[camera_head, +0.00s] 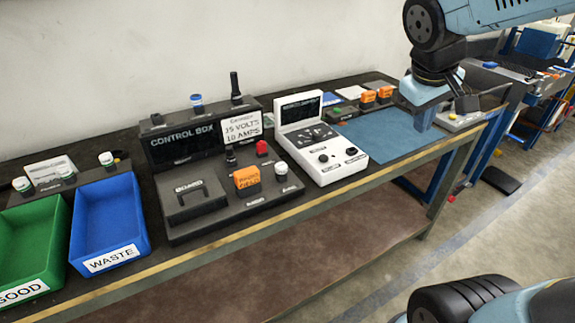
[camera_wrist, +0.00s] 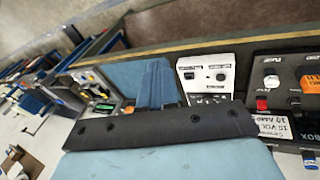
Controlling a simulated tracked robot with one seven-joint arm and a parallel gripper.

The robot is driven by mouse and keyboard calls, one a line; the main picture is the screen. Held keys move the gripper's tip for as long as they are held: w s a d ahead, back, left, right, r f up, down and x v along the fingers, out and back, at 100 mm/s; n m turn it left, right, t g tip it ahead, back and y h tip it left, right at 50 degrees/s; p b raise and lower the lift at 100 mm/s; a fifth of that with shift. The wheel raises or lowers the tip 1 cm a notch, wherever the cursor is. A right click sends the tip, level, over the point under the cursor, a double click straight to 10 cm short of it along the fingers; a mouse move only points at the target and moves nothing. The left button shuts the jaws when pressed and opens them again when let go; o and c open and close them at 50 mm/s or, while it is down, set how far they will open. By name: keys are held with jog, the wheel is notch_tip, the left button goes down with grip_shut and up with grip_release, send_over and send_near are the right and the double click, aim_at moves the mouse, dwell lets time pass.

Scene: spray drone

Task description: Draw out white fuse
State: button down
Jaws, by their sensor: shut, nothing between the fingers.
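The control box (camera_head: 182,150) stands on the bench left of centre. A white-topped piece (camera_head: 281,167), which looks like the white fuse, is upright at the right of its base, near a red piece (camera_head: 262,147) and an orange block (camera_head: 246,177). In the wrist view the white piece (camera_wrist: 271,81) sits at the right, above the red one. My gripper (camera_head: 422,120) is shut and empty.
A green bin (camera_head: 30,245) and a blue WASTE bin (camera_head: 108,215) stand at the left, with several white-topped pieces (camera_head: 106,158) behind them. A white device (camera_head: 330,160) stands between the control box and the clear blue mat (camera_head: 385,138). Orange blocks (camera_head: 368,97) are behind the mat.

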jog(key=s+d+r+m+t+y, duration=0.2)
jog(key=s+m, duration=0.3)
jog(key=s, duration=0.3)
jog(key=shift+s+r+y, duration=0.4)
jog(key=shift+r, duration=0.1)
